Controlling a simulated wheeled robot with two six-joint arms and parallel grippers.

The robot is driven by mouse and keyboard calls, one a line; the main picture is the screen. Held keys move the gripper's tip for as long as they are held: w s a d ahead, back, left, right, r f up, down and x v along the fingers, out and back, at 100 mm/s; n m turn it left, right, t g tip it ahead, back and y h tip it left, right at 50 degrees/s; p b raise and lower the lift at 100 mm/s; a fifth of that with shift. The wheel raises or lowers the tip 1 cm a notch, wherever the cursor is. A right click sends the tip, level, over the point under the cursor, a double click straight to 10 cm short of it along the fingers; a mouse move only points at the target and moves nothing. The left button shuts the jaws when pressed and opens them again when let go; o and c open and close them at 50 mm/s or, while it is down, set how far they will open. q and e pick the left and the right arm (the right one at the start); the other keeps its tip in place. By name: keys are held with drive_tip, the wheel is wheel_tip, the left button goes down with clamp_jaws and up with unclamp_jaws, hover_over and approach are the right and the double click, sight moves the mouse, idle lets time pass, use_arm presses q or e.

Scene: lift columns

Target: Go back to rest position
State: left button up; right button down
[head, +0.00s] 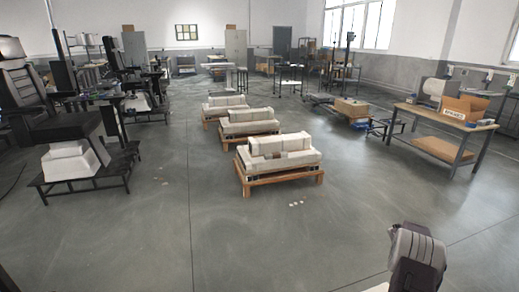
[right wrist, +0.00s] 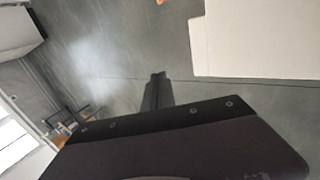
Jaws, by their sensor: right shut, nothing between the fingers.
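My right gripper (right wrist: 156,82) shows in the right wrist view as a dark, narrow pair of fingers, shut with nothing between them, over grey floor. In the head view part of my right arm, with a dark ribbed end, stands at the lower right, above bare floor and apart from any object. My left gripper is not in view.
Several low wooden pallets (head: 278,180) with pale blocks stand in a row mid-floor. A workbench (head: 437,119) with a cardboard box (head: 464,107) stands at the right. Black seats and a dark stand (head: 60,188) are at the left. The near floor is clear.

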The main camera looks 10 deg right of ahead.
drive_tip(key=w+a+r+n+t, duration=0.2)
drive_tip(key=w+a+r, duration=0.4)
drive_tip(key=w+r, duration=0.25)
drive_tip(key=w+a+r+n+t, duration=0.1)
drive_tip(key=w+a+r, duration=0.15)
drive_tip(key=a, duration=0.45)
drive_tip(key=w+a+r+t, duration=0.1)
drive_tip(key=w+a+r, duration=0.15)
drive_tip(key=a, duration=0.55)
drive_tip(key=s+a+y, duration=0.2)
drive_tip(key=s+a, duration=0.4)
drive_tip(key=a, duration=0.5)
drive_tip(key=s+a+y, duration=0.3)
drive_tip(key=s+a, duration=0.4)
drive_tip(key=a, duration=0.4)
drive_tip(key=s+a+f+m+g+y, duration=0.1)
drive_tip(key=s+a+f+g, duration=0.1)
drive_tip(key=s, duration=0.4)
drive_tip(key=s+a+f+m+g, duration=0.1)
drive_tip(key=s+a+f+m, duration=0.1)
drive_tip(key=s, duration=0.4)
wheel_tip(320, 180, up, 14)
drive_tip(key=s+m+p, duration=0.1)
drive_tip(key=p, duration=1.4)
drive_tip(key=shift+r+p, duration=0.25)
drive_tip(key=shift+p, duration=0.1)
drive_tip(key=shift+s, duration=0.1)
